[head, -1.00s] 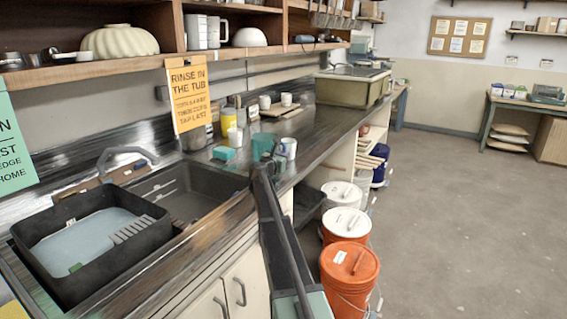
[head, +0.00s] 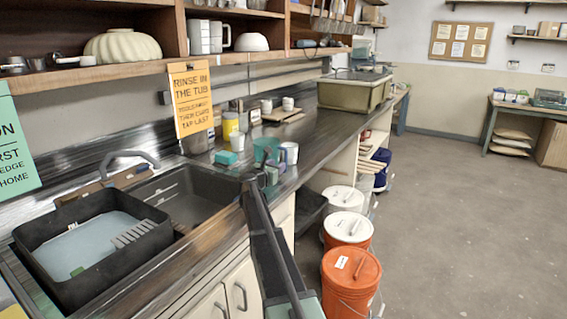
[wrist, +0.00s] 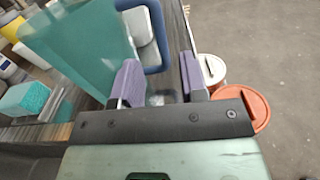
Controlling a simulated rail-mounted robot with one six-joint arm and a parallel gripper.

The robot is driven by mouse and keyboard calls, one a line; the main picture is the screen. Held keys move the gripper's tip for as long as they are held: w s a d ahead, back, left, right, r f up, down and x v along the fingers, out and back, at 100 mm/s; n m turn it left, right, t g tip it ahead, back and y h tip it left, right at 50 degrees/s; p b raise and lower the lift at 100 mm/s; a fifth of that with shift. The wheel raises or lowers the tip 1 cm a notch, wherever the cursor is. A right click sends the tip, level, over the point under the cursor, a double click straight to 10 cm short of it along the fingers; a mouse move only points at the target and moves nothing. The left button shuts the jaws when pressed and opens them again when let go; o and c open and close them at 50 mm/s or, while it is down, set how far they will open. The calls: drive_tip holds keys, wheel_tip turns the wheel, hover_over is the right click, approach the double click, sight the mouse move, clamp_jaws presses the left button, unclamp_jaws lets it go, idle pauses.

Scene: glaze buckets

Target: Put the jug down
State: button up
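The jug (head: 265,148) is teal and stands on the counter near its front edge, beside a white mug (head: 289,153). In the wrist view the translucent teal jug (wrist: 75,40) fills the upper left, and its blue handle (wrist: 157,45) points toward my gripper (wrist: 160,80). The two purple fingers are apart, with a clear gap between them. The near end of the handle shows between or just beyond the fingertips; I cannot tell which. No finger visibly presses on it. In the head view my gripper (head: 269,178) is close to the jug's near side.
A teal sponge (head: 226,158) and a yellow container (head: 230,125) stand left of the jug. The sink (head: 180,200) and a black tub (head: 90,240) of water are nearer. Lidded buckets (head: 350,275) line the floor right of the counter.

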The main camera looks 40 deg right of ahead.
drive_tip(key=v, duration=0.5)
